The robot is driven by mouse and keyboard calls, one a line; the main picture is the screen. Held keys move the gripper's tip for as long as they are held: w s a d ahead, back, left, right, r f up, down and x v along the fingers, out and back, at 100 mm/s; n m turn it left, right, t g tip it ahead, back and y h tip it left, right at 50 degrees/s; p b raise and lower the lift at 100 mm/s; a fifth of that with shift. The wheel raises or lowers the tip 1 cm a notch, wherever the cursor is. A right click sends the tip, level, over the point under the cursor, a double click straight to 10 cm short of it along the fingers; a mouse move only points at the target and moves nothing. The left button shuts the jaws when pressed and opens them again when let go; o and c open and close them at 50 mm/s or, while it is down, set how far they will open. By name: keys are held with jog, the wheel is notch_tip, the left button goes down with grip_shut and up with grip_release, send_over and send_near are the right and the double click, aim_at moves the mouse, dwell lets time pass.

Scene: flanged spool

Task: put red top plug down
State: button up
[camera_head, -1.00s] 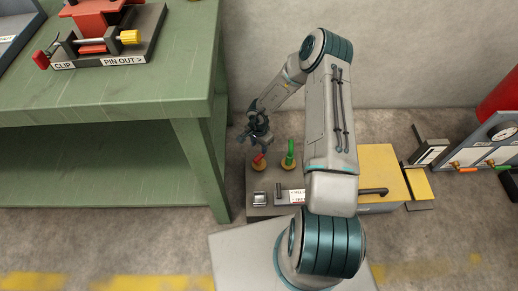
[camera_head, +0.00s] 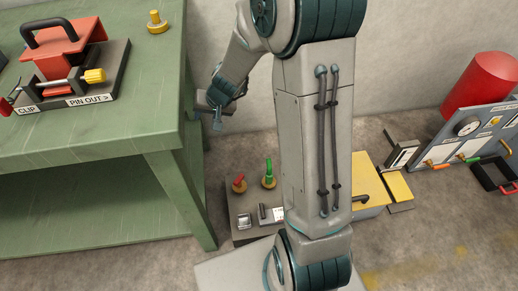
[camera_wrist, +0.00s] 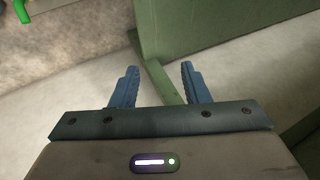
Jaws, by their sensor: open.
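A bit of green (camera_wrist: 22,10) shows at that view's upper left corner; the red plug is not seen there.
A gauge panel (camera_head: 475,130) and red cylinder (camera_head: 482,85) are at right. My arm hides part of the floor unit.

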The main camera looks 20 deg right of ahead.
jog(key=s+d+r+n+g+h, duration=0.1)
jog(key=s+d+r, duration=0.1)
jog(key=s, duration=0.6)
jog(key=s+d+r+n+g+h, duration=0.1)
jog(key=s+r, duration=0.3)
jog(key=s, duration=0.4)
jog(key=s+d+r+n+g+h, duration=0.1)
jog(key=s+d+r, duration=0.2)
jog(key=s, duration=0.6)
jog(key=shift+d+r+g+h, duration=0.3)
jog(key=shift+d+r+g, duration=0.1)
jog(key=shift+r, duration=0.1)
jog(key=shift+a, duration=0.1)
